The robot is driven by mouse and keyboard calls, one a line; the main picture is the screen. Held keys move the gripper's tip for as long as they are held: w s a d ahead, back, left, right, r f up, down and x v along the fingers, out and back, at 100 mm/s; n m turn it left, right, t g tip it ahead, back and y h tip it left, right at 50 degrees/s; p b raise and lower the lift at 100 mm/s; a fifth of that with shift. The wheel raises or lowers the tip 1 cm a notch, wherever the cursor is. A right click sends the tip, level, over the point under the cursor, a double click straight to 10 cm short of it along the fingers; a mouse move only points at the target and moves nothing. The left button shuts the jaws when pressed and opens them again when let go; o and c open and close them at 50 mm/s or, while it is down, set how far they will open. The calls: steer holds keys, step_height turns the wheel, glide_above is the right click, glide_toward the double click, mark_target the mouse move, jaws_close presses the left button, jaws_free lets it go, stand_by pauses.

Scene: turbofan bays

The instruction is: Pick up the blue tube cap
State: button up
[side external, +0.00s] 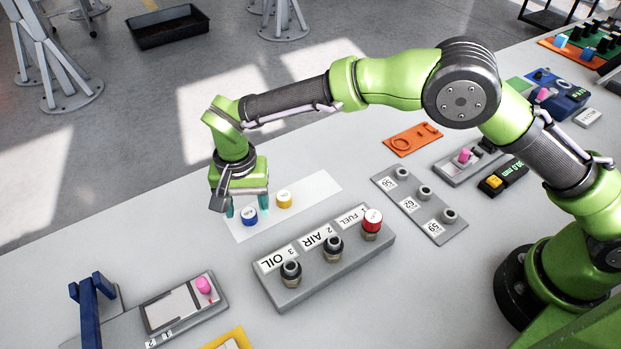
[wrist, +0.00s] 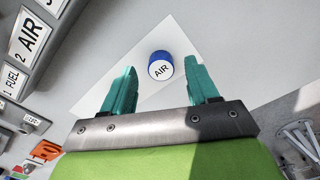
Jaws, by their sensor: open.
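The blue tube cap (side external: 249,217), with a white top, stands on a white sheet (side external: 318,190) on the table. In the wrist view the blue cap (wrist: 161,66) shows its AIR label and lies just beyond the fingertips, between their lines. My gripper (side external: 248,209) is open and empty, with teal fingers low over the sheet, close to the blue cap. In the wrist view, my gripper's fingers (wrist: 164,80) are spread wide on both sides of the cap. A yellow cap (side external: 284,199) stands on the same sheet, right of the blue one.
A grey block labelled OIL, AIR and FUEL (side external: 325,279) stands near the sheet, with a red cap (side external: 372,220) on its FUEL fitting. A grey plate with several fittings (side external: 432,222) and an orange plate (side external: 413,138) lie to the right. The table left of the sheet is clear.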

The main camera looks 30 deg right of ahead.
step_height(320, 180, down, 2)
steer(key=shift+f, duration=0.15)
steer(key=c, duration=1)
